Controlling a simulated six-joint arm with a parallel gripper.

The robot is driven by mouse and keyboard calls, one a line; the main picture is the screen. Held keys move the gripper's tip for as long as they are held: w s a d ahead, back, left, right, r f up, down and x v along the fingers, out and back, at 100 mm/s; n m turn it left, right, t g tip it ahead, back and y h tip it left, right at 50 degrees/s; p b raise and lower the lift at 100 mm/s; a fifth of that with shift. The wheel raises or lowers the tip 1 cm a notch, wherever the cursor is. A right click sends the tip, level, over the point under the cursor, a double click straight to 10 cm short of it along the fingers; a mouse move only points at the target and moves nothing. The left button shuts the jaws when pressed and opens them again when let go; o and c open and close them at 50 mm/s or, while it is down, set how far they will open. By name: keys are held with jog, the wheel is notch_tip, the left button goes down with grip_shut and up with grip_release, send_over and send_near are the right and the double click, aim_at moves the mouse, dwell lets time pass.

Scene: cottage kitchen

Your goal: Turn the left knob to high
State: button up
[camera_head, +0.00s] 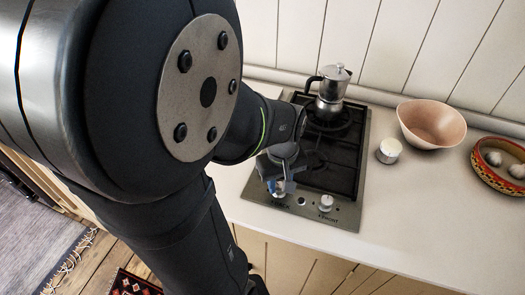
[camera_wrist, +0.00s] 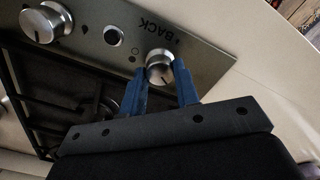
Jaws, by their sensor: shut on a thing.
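The left knob (camera_wrist: 159,62) is a round silver knob beside the lettering "BACK" on the hob's steel front panel. In the wrist view it sits between the two blue fingertips of my gripper (camera_wrist: 161,75), which is shut on it. In the head view my gripper (camera_head: 281,187) is over the left end of the front panel and hides most of this knob. The knob's exact pointer angle is hard to make out. The right knob (camera_head: 326,202), marked "FRONT", stands free; it also shows in the wrist view (camera_wrist: 46,22).
The black hob (camera_head: 340,176) carries a moka pot (camera_head: 331,92) on its back burner. A small white-topped container (camera_head: 389,150), a pinkish bowl (camera_head: 430,124) and a patterned bowl with pale round items (camera_head: 484,165) stand to the right. The front right counter is clear.

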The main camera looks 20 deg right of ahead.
aim_at(280, 186)
jog(key=n, duration=0.5)
jog(key=shift+n, duration=0.4)
jog(key=shift+r, duration=0.1)
dwell(0.3)
jog(key=o, duration=1)
jog(key=shift+c, duration=0.2)
notch_tip(280, 186, up, 17)
jog(key=shift+r, duration=0.2)
jog(key=shift+f, duration=0.1)
notch_tip(280, 186, down, 17)
jog(key=shift+f, duration=0.2)
jog(key=shift+r, duration=0.1)
